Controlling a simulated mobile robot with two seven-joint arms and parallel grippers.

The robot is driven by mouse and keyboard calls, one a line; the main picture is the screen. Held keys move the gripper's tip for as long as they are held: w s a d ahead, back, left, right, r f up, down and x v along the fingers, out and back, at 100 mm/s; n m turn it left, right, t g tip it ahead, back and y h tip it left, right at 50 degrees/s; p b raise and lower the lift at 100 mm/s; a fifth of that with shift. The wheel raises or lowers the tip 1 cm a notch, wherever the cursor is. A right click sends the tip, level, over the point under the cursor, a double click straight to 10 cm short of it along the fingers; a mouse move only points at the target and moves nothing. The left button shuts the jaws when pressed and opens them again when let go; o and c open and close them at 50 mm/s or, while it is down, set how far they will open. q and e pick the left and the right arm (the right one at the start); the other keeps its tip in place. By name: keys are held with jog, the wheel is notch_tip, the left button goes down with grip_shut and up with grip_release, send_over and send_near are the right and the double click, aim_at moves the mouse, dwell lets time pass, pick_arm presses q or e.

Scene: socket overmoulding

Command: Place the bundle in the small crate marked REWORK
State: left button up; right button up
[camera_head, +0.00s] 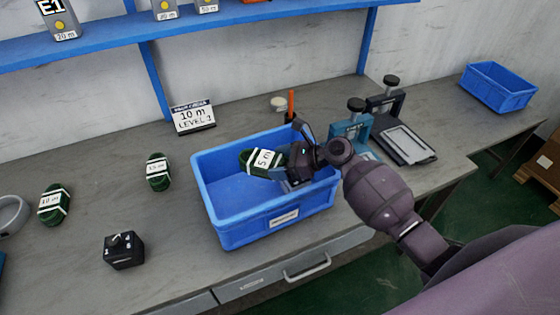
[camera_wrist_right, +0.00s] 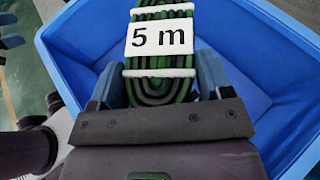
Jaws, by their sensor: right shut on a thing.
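The green cable bundle with a white "5 m" label (camera_head: 261,161) is in my right gripper (camera_head: 286,165), inside the outline of a blue crate (camera_head: 225,225). In the right wrist view the bundle (camera_wrist_right: 162,50) sits between the two blue fingers of my right gripper (camera_wrist_right: 160,90), which is shut on it. The crate's walls (camera_wrist_right: 75,45) surround it there. I cannot tell whether the bundle touches the crate floor. The crate has a white label (camera_head: 284,217) on its front, too small to read. My left gripper is not in view.
Other green bundles (camera_head: 158,171) (camera_head: 54,204) lie left on the grey bench, with a black box (camera_head: 124,250). A "10 m LEVEL 1" sign (camera_head: 193,117) stands behind. Another blue crate (camera_head: 497,87) stands far right.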

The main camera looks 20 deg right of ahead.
jog(key=shift+f, duration=0.1)
jog(key=o, duration=1)
jog(key=shift+r, duration=0.2)
jog(key=shift+s+d+r, duration=0.15)
jog(key=shift+d+r, duration=0.1)
jog(key=v, duration=1.1)
jog(key=shift+s+d+r, duration=0.1)
jog(key=shift+d, duration=0.05)
